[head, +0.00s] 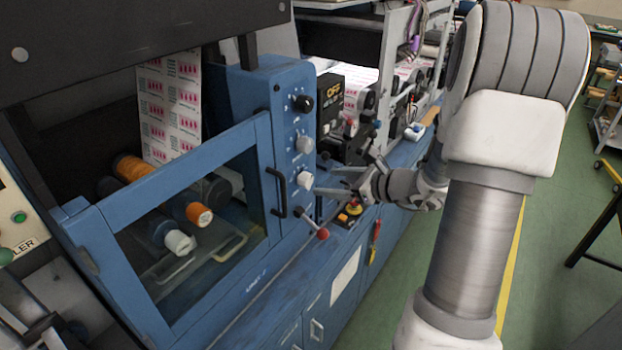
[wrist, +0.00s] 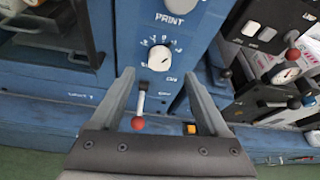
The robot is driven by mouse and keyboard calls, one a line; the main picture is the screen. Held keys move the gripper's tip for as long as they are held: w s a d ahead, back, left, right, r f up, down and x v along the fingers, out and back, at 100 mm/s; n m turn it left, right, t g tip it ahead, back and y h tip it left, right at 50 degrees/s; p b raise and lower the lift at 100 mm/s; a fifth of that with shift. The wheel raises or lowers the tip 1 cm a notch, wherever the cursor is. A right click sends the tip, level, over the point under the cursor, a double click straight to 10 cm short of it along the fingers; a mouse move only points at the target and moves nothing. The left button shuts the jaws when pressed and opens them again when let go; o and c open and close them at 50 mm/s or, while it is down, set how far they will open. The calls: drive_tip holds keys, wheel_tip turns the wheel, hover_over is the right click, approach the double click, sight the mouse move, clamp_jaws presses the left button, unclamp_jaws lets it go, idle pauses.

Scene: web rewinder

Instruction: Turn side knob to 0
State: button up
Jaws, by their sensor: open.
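A white knob (head: 305,181) is the lowest of three knobs on the blue column (head: 258,100) of the machine. In the wrist view the white knob (wrist: 160,57) has a dial of small marks around it, with "ON" lettering below right; the exact setting is too small to read. My gripper (head: 320,179) is open, with its fingers pointing at the column near this knob. In the wrist view my gripper (wrist: 158,78) has one finger on each side of the knob, apart from it. Whether the fingertips reach the panel cannot be told.
A red-ball lever (head: 323,233) sticks out below the knob; it shows between my fingers in the wrist view (wrist: 138,122). A grey knob (head: 304,144) and a black knob (head: 302,103) sit above. A black door handle (head: 277,192) is at the left. A black "OFF" box (head: 330,95) stands right.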

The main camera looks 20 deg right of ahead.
sight(310, 181)
drive_tip(key=x, duration=0.7)
drive_tip(key=shift+s, duration=0.1)
clamp_jaws()
